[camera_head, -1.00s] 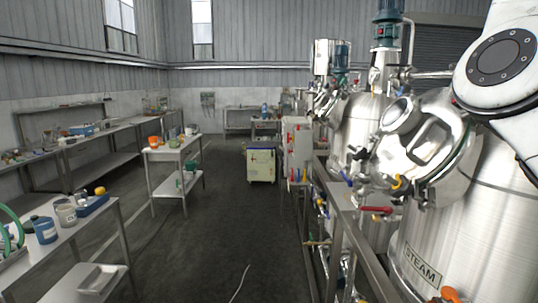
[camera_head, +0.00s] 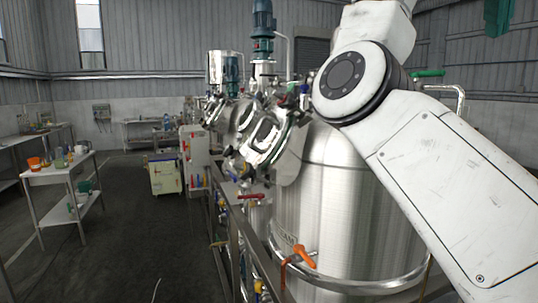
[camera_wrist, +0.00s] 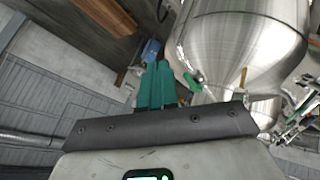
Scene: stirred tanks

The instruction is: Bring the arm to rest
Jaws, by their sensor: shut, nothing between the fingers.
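My gripper (camera_wrist: 156,85) shows in the wrist view as two green fingers side by side, shut with nothing between them. Behind them in that view is the underside or side of a steel tank (camera_wrist: 240,45). I cannot tell how close the fingers are to the tank.
A metal rail (camera_head: 238,225) with valves and an orange handle (camera_head: 303,257) runs along the tanks. A white cart (camera_head: 164,176) stands in the aisle. A table (camera_head: 62,172) with containers is at left. The dark floor (camera_head: 130,240) between is clear.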

